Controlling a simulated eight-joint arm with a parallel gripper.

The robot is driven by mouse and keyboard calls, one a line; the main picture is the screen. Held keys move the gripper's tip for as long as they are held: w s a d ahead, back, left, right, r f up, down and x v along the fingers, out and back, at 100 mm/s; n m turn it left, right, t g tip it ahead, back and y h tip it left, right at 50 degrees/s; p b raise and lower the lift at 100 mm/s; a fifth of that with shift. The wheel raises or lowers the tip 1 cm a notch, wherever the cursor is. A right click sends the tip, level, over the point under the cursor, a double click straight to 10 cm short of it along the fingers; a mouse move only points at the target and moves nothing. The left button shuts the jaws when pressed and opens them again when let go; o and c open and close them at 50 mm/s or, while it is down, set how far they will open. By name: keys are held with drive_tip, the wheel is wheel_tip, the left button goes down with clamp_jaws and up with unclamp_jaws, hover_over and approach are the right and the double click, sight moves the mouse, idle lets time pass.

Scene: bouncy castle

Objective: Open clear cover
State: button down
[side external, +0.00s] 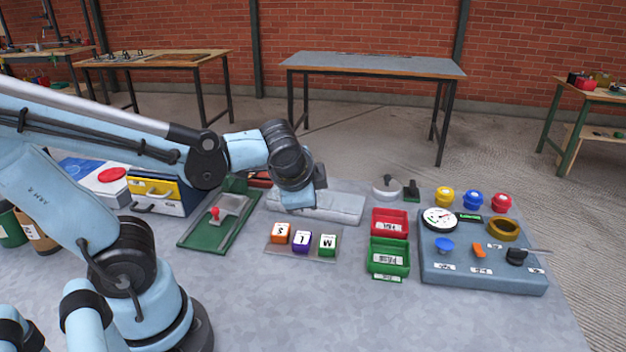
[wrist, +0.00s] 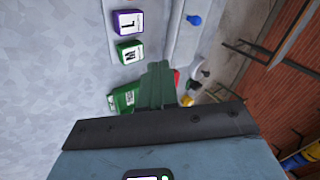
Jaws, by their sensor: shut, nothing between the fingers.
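I cannot make out a clear cover in either view. A long light grey block (side external: 340,208) lies behind the lettered cubes, partly hidden by my gripper (side external: 302,197), which is above its left part. The wrist view shows the grey block (wrist: 183,42) with a small blue knob (wrist: 194,19) on it. In the wrist view, my gripper's dark green fingers (wrist: 156,84) are together with nothing between them. They hide part of the green bin (wrist: 124,99). In the side view the fingertips are hard to see.
Orange, purple and green lettered cubes (side external: 302,240) sit on a small tray in front. Red (side external: 390,222) and green bins (side external: 389,257) and a control panel (side external: 470,282) stand right. A green lever plate (side external: 205,238) and a drawer box (side external: 158,195) stand left. The front table is clear.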

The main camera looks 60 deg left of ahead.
drive_tip(key=a+m+y, duration=0.2)
approach(319, 195)
drive_tip(key=s+d, duration=0.1)
drive_tip(key=s, duration=0.1)
drive_tip(key=s+d+f, duration=0.1)
drive_tip(key=shift+s+d+f, duration=0.2)
drive_tip(key=shift+s+d, duration=0.15)
drive_tip(key=shift+s, duration=0.05)
drive_tip(key=shift+w+a+f, duration=0.35)
drive_tip(key=shift+w+a, duration=0.3)
drive_tip(key=shift+a, duration=0.2)
drive_tip(key=shift+w+a+f, duration=0.35)
drive_tip(key=shift+w+a, duration=0.35)
drive_tip(key=shift+a, duration=0.2)
drive_tip(key=w+a, duration=0.4)
drive_tip(key=w, duration=0.1)
drive_tip(key=shift+w+a, duration=0.3)
drive_tip(key=shift+a, duration=0.05)
